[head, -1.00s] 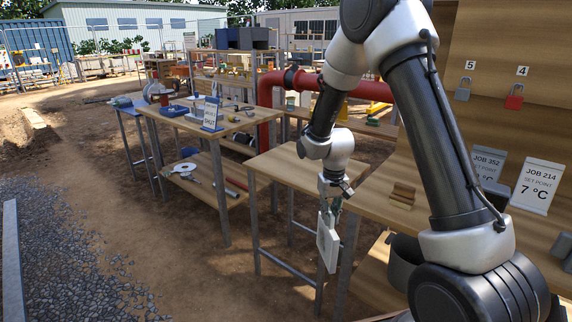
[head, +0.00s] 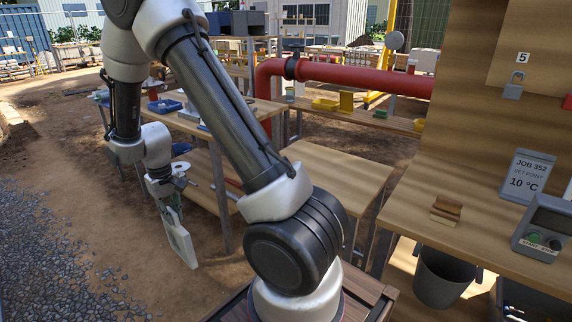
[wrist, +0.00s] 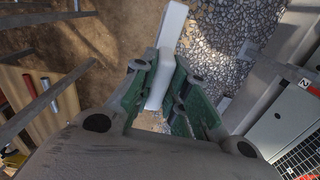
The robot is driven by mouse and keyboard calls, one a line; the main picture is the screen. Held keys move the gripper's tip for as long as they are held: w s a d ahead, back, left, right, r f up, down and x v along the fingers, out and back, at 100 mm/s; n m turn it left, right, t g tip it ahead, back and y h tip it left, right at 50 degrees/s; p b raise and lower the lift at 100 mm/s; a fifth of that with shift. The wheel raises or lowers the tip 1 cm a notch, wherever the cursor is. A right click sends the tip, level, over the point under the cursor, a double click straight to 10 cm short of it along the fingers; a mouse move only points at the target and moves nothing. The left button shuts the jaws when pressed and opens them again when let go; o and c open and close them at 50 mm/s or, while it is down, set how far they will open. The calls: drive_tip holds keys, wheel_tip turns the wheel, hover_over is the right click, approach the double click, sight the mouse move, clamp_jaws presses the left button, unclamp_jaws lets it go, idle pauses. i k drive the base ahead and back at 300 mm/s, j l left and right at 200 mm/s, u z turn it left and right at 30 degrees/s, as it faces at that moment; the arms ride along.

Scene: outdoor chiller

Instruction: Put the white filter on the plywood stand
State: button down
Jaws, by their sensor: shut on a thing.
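The white filter (head: 180,243) is a flat white slab hanging below my gripper (head: 168,206), clear of the benches and over bare ground. In the wrist view the filter (wrist: 170,35) is pinched between the green-padded fingers of my gripper (wrist: 162,78), seen edge-on. A small stepped wooden piece (head: 446,211) sits on the long wooden bench at right. A low bare wooden table (head: 345,172) stands beyond my arm. I cannot tell which of these, if either, is the plywood stand.
A two-level workbench (head: 225,203) stands behind my arm. A red pipe (head: 370,78) crosses at the back. The right bench (head: 490,233) holds a control box (head: 545,225) and a JOB 352 sign (head: 527,174); a dark bucket (head: 440,278) is below. Open ground lies left.

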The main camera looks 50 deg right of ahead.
sight(324, 168)
drive_tip(key=i+j+z, duration=0.2)
drive_tip(key=i, duration=0.25)
drive_tip(key=i+j+z, duration=0.2)
drive_tip(key=i, duration=0.2)
